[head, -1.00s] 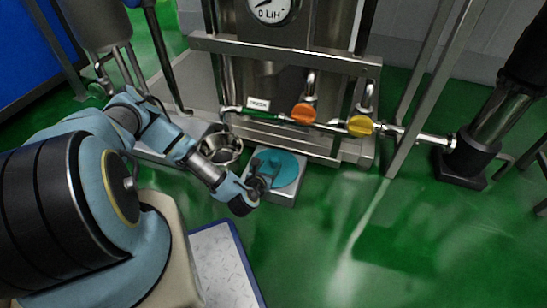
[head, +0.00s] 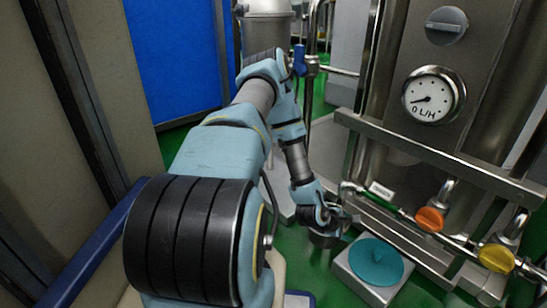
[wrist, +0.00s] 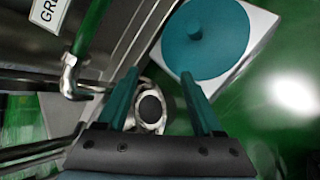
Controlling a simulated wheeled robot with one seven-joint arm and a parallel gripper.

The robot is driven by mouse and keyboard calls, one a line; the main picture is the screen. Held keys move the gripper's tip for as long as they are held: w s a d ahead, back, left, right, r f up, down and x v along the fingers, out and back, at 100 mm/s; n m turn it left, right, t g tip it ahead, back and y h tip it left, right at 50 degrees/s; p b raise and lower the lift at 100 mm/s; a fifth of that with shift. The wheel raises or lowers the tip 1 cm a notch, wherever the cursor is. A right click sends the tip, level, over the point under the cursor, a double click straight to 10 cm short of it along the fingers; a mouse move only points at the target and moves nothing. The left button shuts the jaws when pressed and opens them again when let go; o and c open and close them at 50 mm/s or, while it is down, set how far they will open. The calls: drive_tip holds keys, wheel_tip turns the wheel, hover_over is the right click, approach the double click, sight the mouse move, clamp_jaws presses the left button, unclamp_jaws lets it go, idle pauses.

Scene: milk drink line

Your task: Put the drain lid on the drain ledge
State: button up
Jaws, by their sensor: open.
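The teal round drain lid (head: 375,262) lies flat on a pale grey metal block (head: 351,283), which looks like the drain ledge. In the wrist view the lid (wrist: 206,45) shows its small centre knob, and the block's white top (wrist: 259,30) shows around it. My gripper (head: 342,218) is open, left of and apart from the lid. In the wrist view its two teal fingers (wrist: 160,75) are spread with nothing held. A round metal drain fitting (wrist: 150,107) with a dark centre shows between and beyond them; in the head view my gripper mostly hides it.
The steel machine with its dial gauge (head: 434,95) stands close behind. A low pipe with an orange valve knob (head: 430,218) and a yellow one (head: 497,259) runs along its front. Green floor is open to the lid's right in the wrist view.

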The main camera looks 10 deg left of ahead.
drive_tip(key=w+a+r+m+g+y, duration=0.15)
drive_tip(key=a+r+m+y, duration=0.35)
drive_tip(key=a+r+m, duration=0.8)
drive_tip(key=s+a+r+m+g+y, duration=0.1)
drive_tip(key=s+a+r, duration=0.4)
drive_tip(key=r, duration=0.5)
drive_tip(key=s+a+r+m+g+y, duration=0.1)
drive_tip(key=s+a+r, duration=0.4)
drive_tip(key=r, duration=0.5)
drive_tip(key=shift+s+a+m+y, duration=0.3)
drive_tip(key=shift+s+a+m, duration=0.1)
drive_tip(key=shift+s, duration=0.75)
wheel_tip(320, 180, up, 37)
drive_tip(key=p, duration=3.7)
drive_tip(key=shift+o, duration=0.4)
